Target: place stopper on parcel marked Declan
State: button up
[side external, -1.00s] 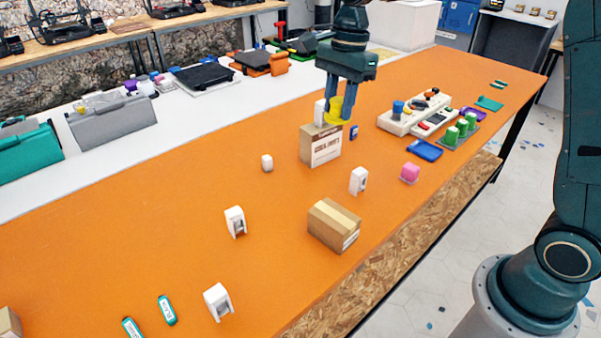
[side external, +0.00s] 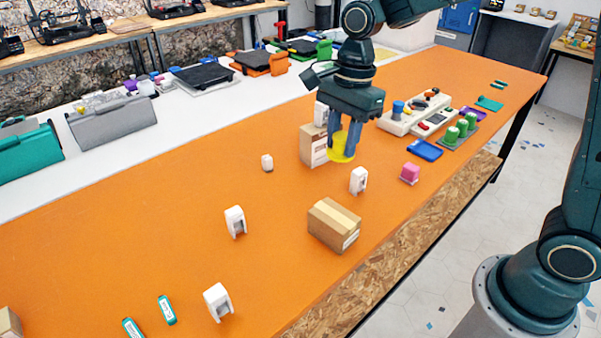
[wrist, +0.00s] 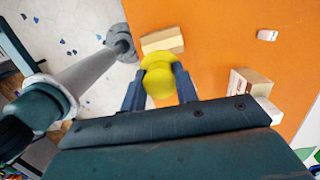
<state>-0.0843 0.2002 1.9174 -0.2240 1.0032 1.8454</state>
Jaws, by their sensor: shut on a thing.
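My gripper (side external: 343,143) is shut on a yellow stopper (side external: 341,151) and holds it in the air over the orange table. The stopper also shows between the fingers (wrist: 160,78) in the wrist view. In the side view it is in front of the right part of an upright cardboard parcel (side external: 311,146), partly hiding its printed face. A second, lower cardboard parcel (side external: 332,223) lies nearer the front edge, with a white label on its right end. In the wrist view this parcel (wrist: 162,40) is just beyond the stopper. I cannot read the name on either parcel.
White dispensers (side external: 358,180) and (side external: 235,221) stand around the lower parcel. The table's left middle is clear.

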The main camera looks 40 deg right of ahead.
aim_at(333, 215)
notch_tip(333, 215, down, 16)
jog(key=shift+f, duration=0.15)
dwell(0.7)
jog(key=shift+f, duration=0.1)
jog(key=o, duration=1)
jog(key=shift+c, duration=0.2)
jog(key=r, duration=0.4)
jog(key=d+r, duration=0.1)
jog(key=r, duration=0.7)
jog(key=shift+d, duration=0.25)
jog(key=shift+r, duration=0.1)
